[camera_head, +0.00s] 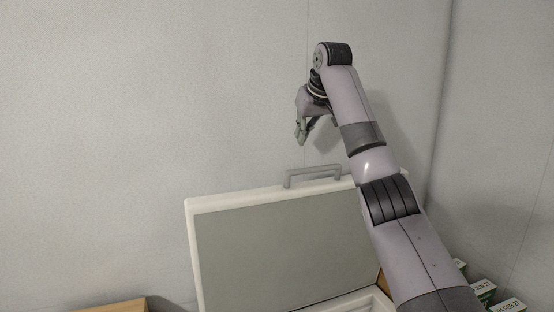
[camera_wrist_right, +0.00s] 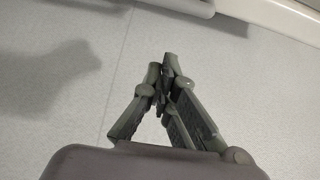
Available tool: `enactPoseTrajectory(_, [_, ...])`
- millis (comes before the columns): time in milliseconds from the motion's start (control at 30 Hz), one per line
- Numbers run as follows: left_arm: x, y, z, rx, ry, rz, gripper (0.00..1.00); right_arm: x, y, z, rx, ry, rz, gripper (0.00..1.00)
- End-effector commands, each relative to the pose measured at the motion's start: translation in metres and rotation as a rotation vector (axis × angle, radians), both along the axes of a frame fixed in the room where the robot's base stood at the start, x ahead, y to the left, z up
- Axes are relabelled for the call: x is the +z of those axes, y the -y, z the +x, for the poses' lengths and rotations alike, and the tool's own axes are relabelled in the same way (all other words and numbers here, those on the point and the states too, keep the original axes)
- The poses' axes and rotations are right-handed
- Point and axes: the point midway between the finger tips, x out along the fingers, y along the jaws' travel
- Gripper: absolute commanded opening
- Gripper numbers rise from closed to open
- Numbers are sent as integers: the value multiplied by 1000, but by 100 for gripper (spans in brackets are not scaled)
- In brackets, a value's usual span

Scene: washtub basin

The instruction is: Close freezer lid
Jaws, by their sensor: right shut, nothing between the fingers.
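The freezer lid (camera_head: 275,248) stands raised and open, with a white rim and a grey inner panel facing me. A grey handle (camera_head: 313,174) sits on its top edge. Part of the freezer body's white rim (camera_head: 365,300) shows at the bottom of the head view. My right gripper (camera_head: 300,137) is shut and empty, above the handle and apart from it, pointing down. In the right wrist view, its fingers (camera_wrist_right: 165,75) meet at the tips. Part of a handle (camera_wrist_right: 190,4) and a white edge show at the top there. My left gripper is not in view.
Small green-and-white boxes (camera_head: 483,288) stand at the lower right, beside my right arm. A brown box (camera_head: 115,305) shows at the lower left edge. Plain grey walls (camera_head: 150,100) stand behind the lid, and the space above the lid's left part is clear.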

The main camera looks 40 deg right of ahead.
Motion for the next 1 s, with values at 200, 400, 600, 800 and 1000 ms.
enactPoseTrajectory(200, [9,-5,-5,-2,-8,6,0,-15,5,10,-2,-9,2,0])
enactPoseTrajectory(400, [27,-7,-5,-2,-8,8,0,-47,12,33,-3,-9,4,0])
enactPoseTrajectory(600, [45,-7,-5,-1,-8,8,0,-81,19,54,-3,-6,3,0])
enactPoseTrajectory(800, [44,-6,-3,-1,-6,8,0,-80,13,34,-1,-1,-1,0])
enactPoseTrajectory(1000, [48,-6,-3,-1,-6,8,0,-79,9,21,-3,-2,1,0])
